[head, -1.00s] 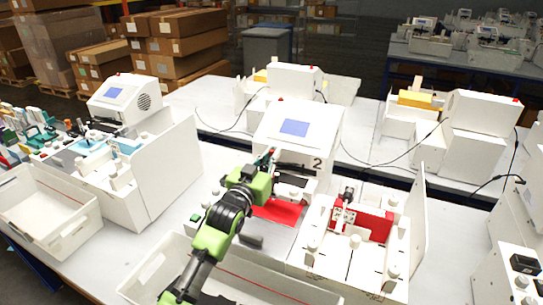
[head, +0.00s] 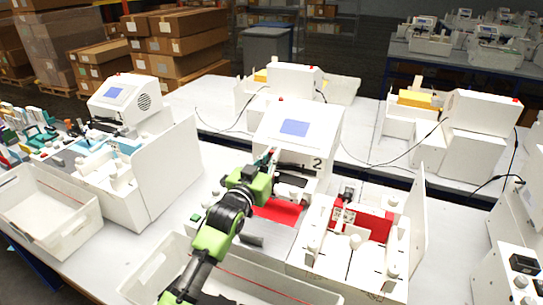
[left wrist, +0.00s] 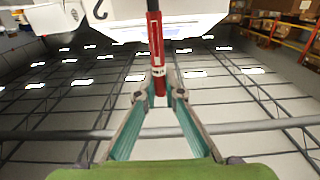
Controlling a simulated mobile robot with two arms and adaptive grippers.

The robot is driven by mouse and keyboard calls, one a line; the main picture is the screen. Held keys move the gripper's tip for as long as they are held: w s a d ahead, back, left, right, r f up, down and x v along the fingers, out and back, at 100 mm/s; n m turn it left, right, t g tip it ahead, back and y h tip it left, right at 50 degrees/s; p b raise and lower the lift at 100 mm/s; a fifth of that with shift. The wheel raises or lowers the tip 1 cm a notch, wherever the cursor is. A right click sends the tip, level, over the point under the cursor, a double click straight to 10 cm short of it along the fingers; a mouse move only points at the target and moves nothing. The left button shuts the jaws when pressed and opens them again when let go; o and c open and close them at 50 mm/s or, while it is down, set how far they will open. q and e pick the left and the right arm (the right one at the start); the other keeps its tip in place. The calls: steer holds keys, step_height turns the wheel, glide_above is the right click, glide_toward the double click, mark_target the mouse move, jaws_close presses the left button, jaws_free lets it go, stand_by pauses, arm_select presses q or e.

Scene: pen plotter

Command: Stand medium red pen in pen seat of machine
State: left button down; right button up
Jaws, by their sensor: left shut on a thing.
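My left gripper (head: 270,159) is at the front of the white machine marked 2 (head: 318,128), above its red sheet (head: 278,211). In the left wrist view the gripper (left wrist: 158,92) is shut on the red pen (left wrist: 157,50), a slim red barrel with a white label and a dark upper end. The pen stands roughly in line with the fingers, its lower part between their tips. In the head view the pen is too small and covered to make out clearly. The pen seat cannot be told apart behind the gripper. My right gripper is not in view.
An open white bin (head: 230,272) stands in front of the machine. A white fixture with a red block (head: 374,225) stands to the right. Another white machine (head: 125,98) with a tall side panel is on the left. More machines stand behind, with cables on the table.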

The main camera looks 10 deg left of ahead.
arm_select(q)
steer(key=shift+p, duration=0.4)
stand_by(0.6)
steer(key=shift+f+b, duration=2.2)
steer(key=shift+f, duration=1)
steer(key=c, duration=2.1)
jaws_free()
steer(key=shift+f, duration=0.1)
steer(key=shift+s+f, duration=0.1)
steer(key=s, duration=0.4)
steer(key=s+a, duration=0.1)
steer(key=s, duration=0.2)
steer(key=s+a, duration=0.1)
steer(key=s, duration=0.3)
steer(key=shift+s+a+r, duration=0.15)
steer(key=shift+s+r, duration=0.05)
steer(key=shift+s, duration=0.15)
steer(key=shift+f, duration=0.1)
